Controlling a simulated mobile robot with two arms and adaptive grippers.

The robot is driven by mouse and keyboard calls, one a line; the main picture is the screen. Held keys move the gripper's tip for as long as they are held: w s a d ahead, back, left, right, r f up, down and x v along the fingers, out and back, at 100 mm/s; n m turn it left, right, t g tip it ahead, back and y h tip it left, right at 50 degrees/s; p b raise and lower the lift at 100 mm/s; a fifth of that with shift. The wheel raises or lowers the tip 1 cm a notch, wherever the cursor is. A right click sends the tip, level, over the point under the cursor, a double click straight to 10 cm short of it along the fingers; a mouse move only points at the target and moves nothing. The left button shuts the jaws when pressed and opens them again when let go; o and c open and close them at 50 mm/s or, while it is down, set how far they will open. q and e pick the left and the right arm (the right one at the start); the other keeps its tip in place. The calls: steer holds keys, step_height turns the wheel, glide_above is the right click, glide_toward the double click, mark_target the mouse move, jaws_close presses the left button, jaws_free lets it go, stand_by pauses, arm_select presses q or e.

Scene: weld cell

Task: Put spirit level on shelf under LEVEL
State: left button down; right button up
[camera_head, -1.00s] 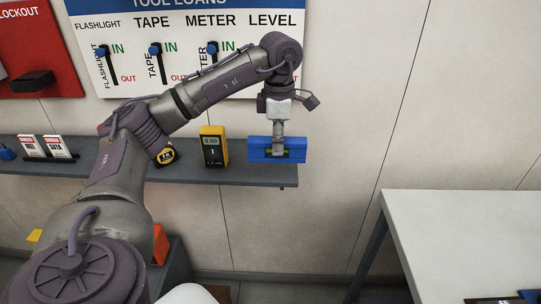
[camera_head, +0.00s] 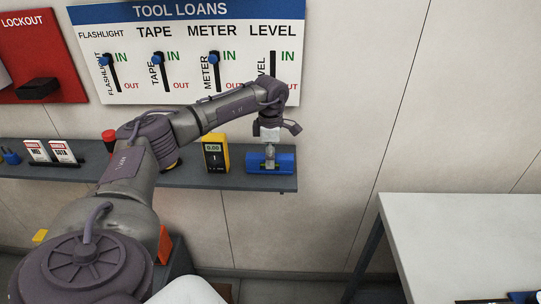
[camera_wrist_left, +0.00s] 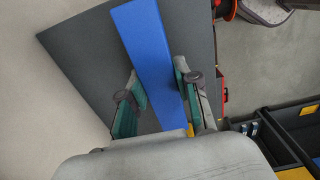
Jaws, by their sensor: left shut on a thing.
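The blue spirit level (camera_head: 284,164) is at the right end of the grey wall shelf (camera_head: 225,182), below the LEVEL label (camera_head: 272,31) and right of the yellow multimeter (camera_head: 215,155). It appears level and at the shelf surface; whether it bears fully on it I cannot tell. My left gripper (camera_head: 269,159) comes from above and is shut on the level's middle. In the left wrist view the level (camera_wrist_left: 148,45) runs between the two fingers of the gripper (camera_wrist_left: 162,98), over the dark shelf (camera_wrist_left: 85,60). My right gripper is not in view.
The TOOL LOANS board (camera_head: 180,11) hangs above; its three visible blue knobs are up by IN. The LEVEL slot's lower end is behind my arm. Danger tags (camera_head: 50,152) stand farther left on the shelf. A white table (camera_head: 465,235) stands at right, with clear wall between.

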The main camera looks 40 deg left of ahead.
arm_select(q)
steer(key=c, duration=0.8)
jaws_free()
steer(key=shift+f, duration=0.1)
